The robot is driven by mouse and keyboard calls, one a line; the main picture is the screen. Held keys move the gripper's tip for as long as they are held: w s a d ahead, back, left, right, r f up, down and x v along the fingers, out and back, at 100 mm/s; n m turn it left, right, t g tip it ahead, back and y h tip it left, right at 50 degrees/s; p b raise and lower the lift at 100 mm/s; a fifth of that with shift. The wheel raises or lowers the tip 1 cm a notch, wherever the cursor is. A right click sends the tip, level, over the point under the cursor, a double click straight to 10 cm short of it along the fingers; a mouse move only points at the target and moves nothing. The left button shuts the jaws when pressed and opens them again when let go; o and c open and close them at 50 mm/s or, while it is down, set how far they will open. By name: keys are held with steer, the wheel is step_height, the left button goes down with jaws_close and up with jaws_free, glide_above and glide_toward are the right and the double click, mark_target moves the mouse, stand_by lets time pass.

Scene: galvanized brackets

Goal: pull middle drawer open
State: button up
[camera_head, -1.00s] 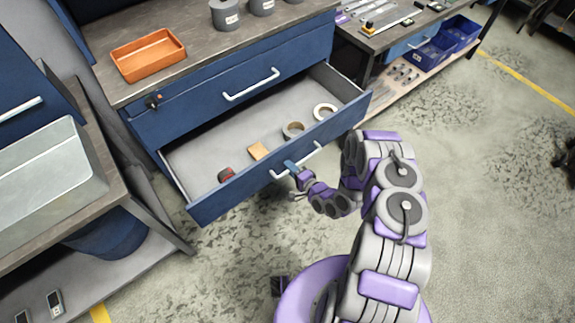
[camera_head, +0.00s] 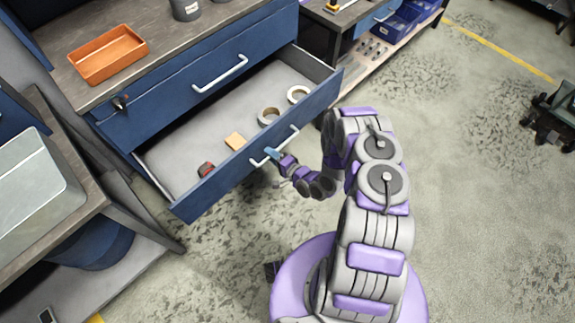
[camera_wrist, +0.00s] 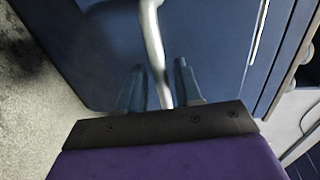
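The middle drawer (camera_head: 222,178) of the blue cabinet is pulled well out, its interior exposed. Its silver bar handle (camera_head: 291,138) is on the front face. My gripper (camera_head: 272,153) is at the handle's middle. In the wrist view the handle (camera_wrist: 152,35) runs between the two blue fingers of my gripper (camera_wrist: 158,85). The fingers stand apart, with a visible gap beside the bar, so they look open around it. Whether a finger touches the bar is hard to tell.
Inside the drawer lie two tape rings (camera_head: 299,94), a tan block (camera_head: 235,142) and a red-black item (camera_head: 206,169). The closed drawer above (camera_head: 180,98) has its own handle. An orange tray (camera_head: 108,55) sits on top. Open floor lies right of my arm.

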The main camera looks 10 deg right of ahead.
steer(key=p+v, duration=0.1)
steer(key=v, duration=1.5)
steer(key=shift+s+d, duration=0.2)
steer(key=shift+s, duration=0.05)
